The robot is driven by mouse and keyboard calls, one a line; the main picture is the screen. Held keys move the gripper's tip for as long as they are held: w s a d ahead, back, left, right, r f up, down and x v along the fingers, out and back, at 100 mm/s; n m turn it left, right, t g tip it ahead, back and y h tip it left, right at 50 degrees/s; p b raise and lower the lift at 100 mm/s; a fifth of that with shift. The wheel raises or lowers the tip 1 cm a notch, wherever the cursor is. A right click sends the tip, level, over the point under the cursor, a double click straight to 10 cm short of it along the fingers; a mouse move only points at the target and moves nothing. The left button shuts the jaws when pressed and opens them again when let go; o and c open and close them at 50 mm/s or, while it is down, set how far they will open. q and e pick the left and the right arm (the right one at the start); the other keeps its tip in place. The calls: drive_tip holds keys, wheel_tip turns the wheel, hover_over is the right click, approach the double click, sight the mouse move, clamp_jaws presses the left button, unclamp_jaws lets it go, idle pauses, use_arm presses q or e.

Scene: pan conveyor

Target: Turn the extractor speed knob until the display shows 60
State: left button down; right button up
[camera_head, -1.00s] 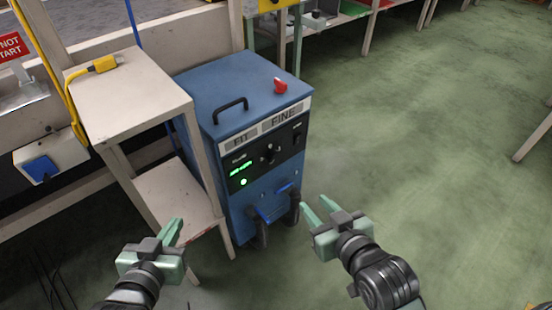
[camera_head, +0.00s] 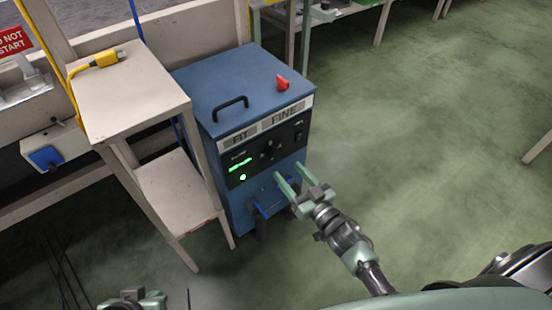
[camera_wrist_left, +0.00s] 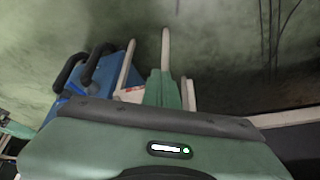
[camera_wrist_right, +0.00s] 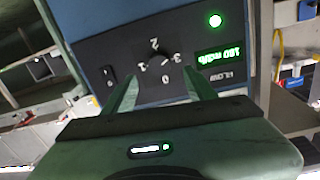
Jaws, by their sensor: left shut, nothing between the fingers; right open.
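The blue extractor (camera_head: 240,90) stands on the floor, with a dark control panel on its front. The black speed knob (camera_wrist_right: 163,60) has a 0 to 3 scale around it; it is small in the head view (camera_head: 268,152). The green display (camera_wrist_right: 219,57) is upside down in the right wrist view and appears to read 180 m3/h. My right gripper (camera_head: 288,171) is open in front of the panel. In the right wrist view its fingers (camera_wrist_right: 160,76) point at the knob, apart from it as far as I can tell. My left gripper (camera_wrist_left: 163,88) is shut and empty, low at left.
A green lamp (camera_wrist_right: 215,21) is lit beside the display, and a rocker switch (camera_wrist_right: 109,76) sits on the knob's other side. A beige stand (camera_head: 135,95) with a lower shelf is left of the extractor. Hoses are low on its front.

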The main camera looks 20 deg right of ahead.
sight(275, 156)
drive_tip(key=b+x, duration=0.1)
drive_tip(key=x, duration=0.4)
drive_tip(key=shift+w+a, duration=0.1)
drive_tip(key=shift+w, duration=0.2)
drive_tip(key=shift+w+a, duration=0.1)
drive_tip(key=shift+w, duration=0.25)
clamp_jaws()
use_arm(q)
drive_tip(key=w+d+r+t+h, duration=0.1)
drive_tip(key=w+d+r+t, duration=0.1)
drive_tip(key=w, duration=0.4)
drive_tip(key=shift+w+r+t, duration=0.3)
drive_tip(key=shift+r+t, duration=0.15)
drive_tip(key=shift+t, duration=0.35)
